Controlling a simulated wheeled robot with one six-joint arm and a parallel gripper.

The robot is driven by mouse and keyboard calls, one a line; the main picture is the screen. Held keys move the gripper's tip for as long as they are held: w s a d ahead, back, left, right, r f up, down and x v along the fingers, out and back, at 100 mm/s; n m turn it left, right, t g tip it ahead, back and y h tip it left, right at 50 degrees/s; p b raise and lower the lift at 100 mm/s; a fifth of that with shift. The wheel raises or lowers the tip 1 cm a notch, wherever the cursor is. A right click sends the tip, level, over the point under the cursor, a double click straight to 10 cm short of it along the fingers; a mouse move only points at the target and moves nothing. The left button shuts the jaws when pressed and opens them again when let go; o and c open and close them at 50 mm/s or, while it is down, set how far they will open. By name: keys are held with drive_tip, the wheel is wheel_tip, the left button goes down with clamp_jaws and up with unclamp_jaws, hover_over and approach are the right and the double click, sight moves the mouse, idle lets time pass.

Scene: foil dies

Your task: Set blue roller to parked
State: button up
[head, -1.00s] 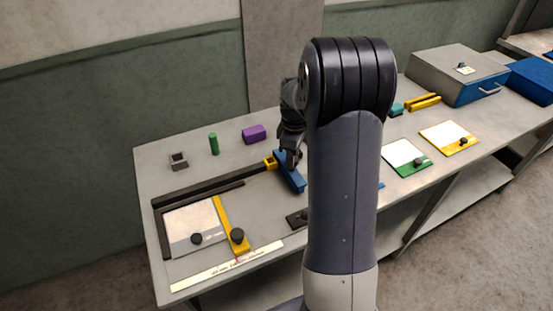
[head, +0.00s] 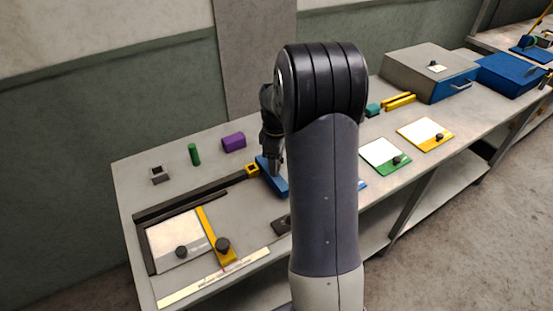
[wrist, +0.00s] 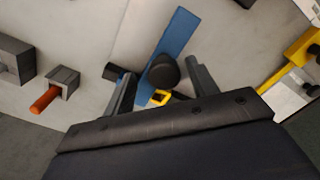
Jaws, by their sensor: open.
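The blue roller appears as a long blue bar (head: 274,180) on the bench, beside the yellow end piece of the dark rail. In the wrist view the blue bar (wrist: 176,32) runs up the picture, with a round black knob (wrist: 163,71) on it. My gripper (head: 273,160) is over the bar, partly hidden by my arm. In the wrist view my gripper (wrist: 158,82) is open, with one finger on each side of the bar and knob. Whether a finger touches the knob cannot be told. My arm hides the bench just right of the bar.
A yellow bar with a knob (head: 216,238) crosses a white plate at the front left. A green cylinder (head: 194,155), a purple block (head: 234,142) and a grey socket (head: 159,175) stand behind the rail. Green (head: 385,158) and yellow (head: 425,134) framed plates lie to the right.

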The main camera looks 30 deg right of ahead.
wheel_tip(320, 180, up, 11)
drive_tip(key=shift+b, duration=0.4)
drive_tip(key=shift+f, duration=0.2)
drive_tip(key=f, duration=0.7)
drive_tip(key=a+f, duration=0.1)
drive_tip(key=f, duration=0.2)
drive_tip(key=shift+f+p, duration=0.35)
drive_tip(key=shift+p, duration=0.05)
drive_tip(key=shift+a, duration=0.55)
drive_tip(key=shift+s, duration=0.1)
